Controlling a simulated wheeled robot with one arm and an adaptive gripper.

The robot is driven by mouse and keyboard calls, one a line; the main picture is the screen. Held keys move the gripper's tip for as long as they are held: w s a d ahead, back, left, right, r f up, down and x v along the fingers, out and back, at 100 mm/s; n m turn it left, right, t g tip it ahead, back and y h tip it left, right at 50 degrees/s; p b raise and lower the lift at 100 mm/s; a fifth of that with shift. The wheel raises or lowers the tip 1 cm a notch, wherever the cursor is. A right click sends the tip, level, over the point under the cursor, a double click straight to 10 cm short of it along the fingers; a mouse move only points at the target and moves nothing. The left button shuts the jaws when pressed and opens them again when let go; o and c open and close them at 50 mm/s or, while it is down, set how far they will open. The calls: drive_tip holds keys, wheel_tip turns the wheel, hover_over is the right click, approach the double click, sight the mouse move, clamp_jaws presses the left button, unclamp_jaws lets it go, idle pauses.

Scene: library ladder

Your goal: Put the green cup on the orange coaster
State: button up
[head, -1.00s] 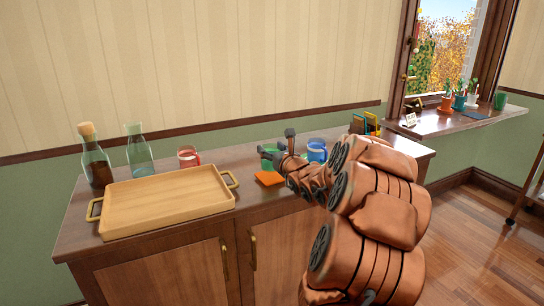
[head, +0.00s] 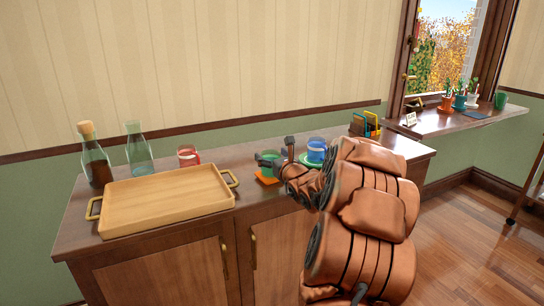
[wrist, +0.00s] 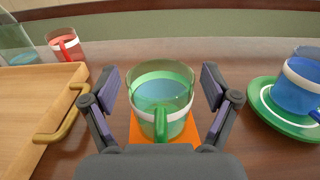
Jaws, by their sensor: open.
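The green cup (wrist: 160,118), see-through with a white band and a handle facing me, stands upright on the orange coaster (wrist: 189,133) in the wrist view. The coaster's front part is hidden by my gripper's body. In the head view the cup (head: 267,167) also sits over the coaster (head: 266,180). My gripper (wrist: 160,86) is open, with one finger on each side of the cup and a visible gap to both sides.
A wooden tray (wrist: 28,112) with brass handles lies left. A blue cup (wrist: 299,86) on a green saucer (wrist: 272,118) stands close on the right. A red cup (head: 187,156) and two bottles stand behind the tray. A card holder (head: 364,125) is farther right.

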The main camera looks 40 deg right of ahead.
drive_tip(key=shift+r, duration=0.15)
drive_tip(key=shift+s+p, duration=0.1)
drive_tip(key=shift+p, duration=0.2)
drive_tip(key=v, duration=0.9)
drive_tip(key=shift+s+a, duration=0.1)
drive_tip(key=shift+s, duration=0.25)
drive_tip(key=shift+v, duration=1.05)
drive_tip(key=shift+a, duration=0.1)
